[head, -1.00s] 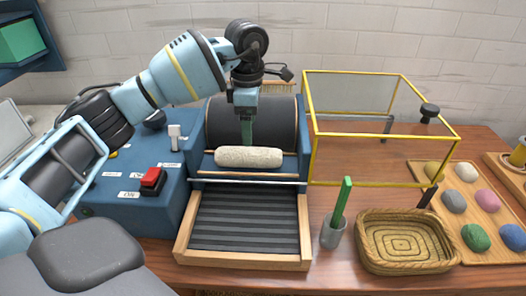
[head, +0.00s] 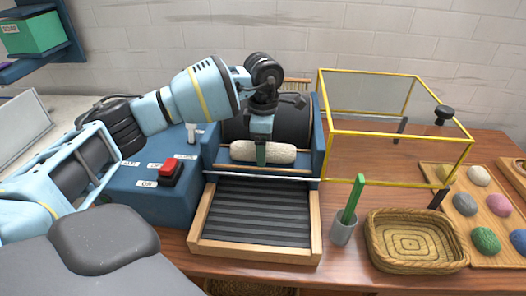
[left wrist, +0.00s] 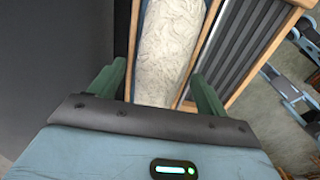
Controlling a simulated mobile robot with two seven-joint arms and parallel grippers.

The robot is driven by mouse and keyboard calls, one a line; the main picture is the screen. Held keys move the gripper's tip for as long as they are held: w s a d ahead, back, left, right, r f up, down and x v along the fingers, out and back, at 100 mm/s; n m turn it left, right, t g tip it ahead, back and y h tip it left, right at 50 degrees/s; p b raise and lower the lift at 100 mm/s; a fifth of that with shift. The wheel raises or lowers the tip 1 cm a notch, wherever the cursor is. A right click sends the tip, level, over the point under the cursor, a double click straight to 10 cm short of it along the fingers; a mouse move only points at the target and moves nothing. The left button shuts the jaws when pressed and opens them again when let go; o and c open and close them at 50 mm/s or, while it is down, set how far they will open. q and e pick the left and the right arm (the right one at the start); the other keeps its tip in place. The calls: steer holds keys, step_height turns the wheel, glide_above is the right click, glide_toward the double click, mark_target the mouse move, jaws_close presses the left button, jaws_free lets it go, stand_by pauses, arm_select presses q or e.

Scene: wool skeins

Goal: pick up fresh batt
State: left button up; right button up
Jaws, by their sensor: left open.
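The batt, a cream-white fluffy roll (head: 283,152), lies crosswise on the blue machine in front of its dark drum (head: 290,122). My left gripper (head: 261,155) reaches down at it from above, and its green finger overlaps the middle of the roll in the head view. In the left wrist view the roll (left wrist: 168,45) runs away between the two green fingers of my left gripper (left wrist: 160,78). The fingers stand apart on either side of it, with visible gaps. My right gripper is not in view.
A ribbed feed tray (head: 252,215) with wooden sides lies in front of the drum. A yellow-framed clear guard (head: 398,133) stands to the right. A grey cup (head: 343,230) with a green stick and a wicker basket (head: 375,257) stand close by. A red switch (head: 168,168) is on the left.

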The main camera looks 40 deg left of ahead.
arm_select(q)
steer(key=shift+f, duration=0.2)
steer(key=c, duration=1.1)
steer(key=shift+o, duration=0.2)
steer(key=shift+r, duration=0.9)
steer(key=shift+s+d+r, duration=0.15)
steer(key=shift+s+r, duration=0.05)
steer(key=shift+r, duration=0.7)
steer(key=s+d+r, duration=0.1)
steer(key=s+d, duration=0.7)
steer(key=s, duration=0.5)
steer(key=shift+r+b, duration=0.2)
steer(key=shift+b, duration=0.25)
